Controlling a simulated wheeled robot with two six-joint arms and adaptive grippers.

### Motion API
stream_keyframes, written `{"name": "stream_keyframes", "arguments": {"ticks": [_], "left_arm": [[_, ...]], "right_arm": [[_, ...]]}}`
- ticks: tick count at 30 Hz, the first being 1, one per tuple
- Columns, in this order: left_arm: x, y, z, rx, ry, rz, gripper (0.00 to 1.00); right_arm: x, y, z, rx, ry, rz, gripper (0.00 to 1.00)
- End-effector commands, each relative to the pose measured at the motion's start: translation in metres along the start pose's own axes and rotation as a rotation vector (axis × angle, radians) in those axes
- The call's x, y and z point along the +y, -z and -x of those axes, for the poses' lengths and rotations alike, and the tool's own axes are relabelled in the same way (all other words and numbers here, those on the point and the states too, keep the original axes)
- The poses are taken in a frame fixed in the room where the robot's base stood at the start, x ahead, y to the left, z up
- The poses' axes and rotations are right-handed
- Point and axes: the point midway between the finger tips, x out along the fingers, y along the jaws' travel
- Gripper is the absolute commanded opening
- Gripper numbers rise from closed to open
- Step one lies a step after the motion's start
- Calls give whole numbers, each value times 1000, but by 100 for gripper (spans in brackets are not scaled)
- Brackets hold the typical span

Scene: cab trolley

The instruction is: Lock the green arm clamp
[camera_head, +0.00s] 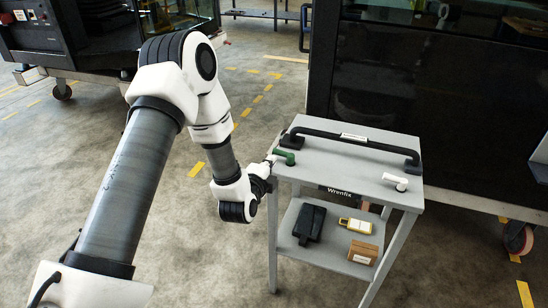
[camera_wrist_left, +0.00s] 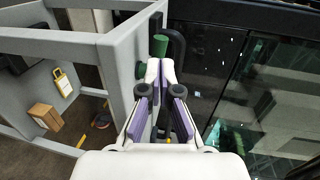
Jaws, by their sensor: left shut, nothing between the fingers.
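The green arm clamp (camera_head: 286,156) sits at the left end of the trolley's grey top, beside the foot of a black bar. In the left wrist view the green clamp (camera_wrist_left: 160,44) shows just beyond my fingertips; whether they touch it I cannot tell. My left gripper (camera_head: 271,161) is at the trolley's left edge, right by the clamp. The left wrist view shows the gripper (camera_wrist_left: 160,68) with its fingers together and nothing held. The fingers hide part of the clamp there. My right gripper is not in view.
The grey trolley (camera_head: 335,162) carries a black bar (camera_head: 352,138) and a white handle-like part (camera_head: 395,181) on top. Its lower shelf holds a black object (camera_head: 310,222), a yellow-framed item (camera_head: 355,225) and a cardboard box (camera_head: 362,252). A dark machine (camera_head: 420,80) stands behind. Floor at left is clear.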

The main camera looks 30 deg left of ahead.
Motion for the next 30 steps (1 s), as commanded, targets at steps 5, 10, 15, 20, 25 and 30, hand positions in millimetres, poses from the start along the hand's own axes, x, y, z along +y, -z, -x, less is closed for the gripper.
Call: {"name": "stream_keyframes", "arguments": {"ticks": [5, 10, 15, 20, 25, 30], "left_arm": [[0, 0, -28, -1, 1, -2, 0], [0, 0, -36, 0, 0, 0, 0], [0, 0, -36, 0, 0, 0, 0], [0, 0, -36, 2, 0, -1, 0], [-1, -2, -37, 25, -1, -5, 0], [0, -2, -38, 51, -2, -10, 0]], "right_arm": [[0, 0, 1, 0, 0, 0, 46], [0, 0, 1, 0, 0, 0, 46], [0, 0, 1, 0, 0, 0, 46], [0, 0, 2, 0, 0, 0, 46], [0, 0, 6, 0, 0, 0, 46], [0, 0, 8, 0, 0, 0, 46]]}}
